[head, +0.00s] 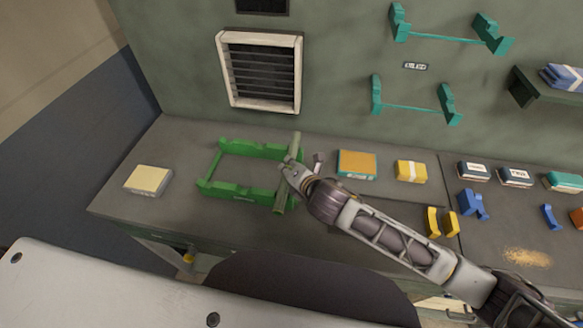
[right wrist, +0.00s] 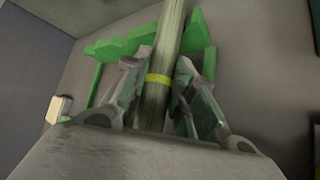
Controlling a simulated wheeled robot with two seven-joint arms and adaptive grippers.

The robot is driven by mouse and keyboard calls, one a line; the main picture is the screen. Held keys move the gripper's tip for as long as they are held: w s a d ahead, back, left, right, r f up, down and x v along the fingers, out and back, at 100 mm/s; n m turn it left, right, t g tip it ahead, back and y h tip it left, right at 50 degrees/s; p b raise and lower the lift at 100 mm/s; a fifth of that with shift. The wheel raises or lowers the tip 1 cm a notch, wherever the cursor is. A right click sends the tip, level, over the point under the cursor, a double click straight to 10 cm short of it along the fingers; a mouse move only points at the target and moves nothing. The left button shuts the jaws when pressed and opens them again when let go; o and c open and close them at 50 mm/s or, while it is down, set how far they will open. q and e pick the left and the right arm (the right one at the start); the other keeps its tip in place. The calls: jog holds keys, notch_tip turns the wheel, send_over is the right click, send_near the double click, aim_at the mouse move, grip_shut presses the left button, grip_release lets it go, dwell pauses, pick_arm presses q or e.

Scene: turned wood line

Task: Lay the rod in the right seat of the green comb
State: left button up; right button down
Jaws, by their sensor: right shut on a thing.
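The green comb (head: 232,190) lies on the bench, with two notched rails joined by a bar on the left; it also shows in the right wrist view (right wrist: 112,48). My right gripper (head: 291,168) is shut on the pale greenish rod (head: 295,146), at its middle. The rod points away from me across the right end of the comb, over both rails. Whether it rests in the right seat or is just above it, I cannot tell. In the right wrist view the rod (right wrist: 154,100) has a yellow band between the fingers. My left gripper is not in view.
A yellow-topped block (head: 149,180) lies left of the comb. An orange-topped box (head: 357,164) and a yellow box (head: 410,171) stand to the right. Small yellow and blue pieces lie further right. A vent (head: 260,70) and teal brackets (head: 415,108) are on the wall behind.

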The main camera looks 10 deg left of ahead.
jog(key=c, duration=1.1)
grip_release()
jog(key=v, duration=1.2)
jog(key=shift+s, duration=0.1)
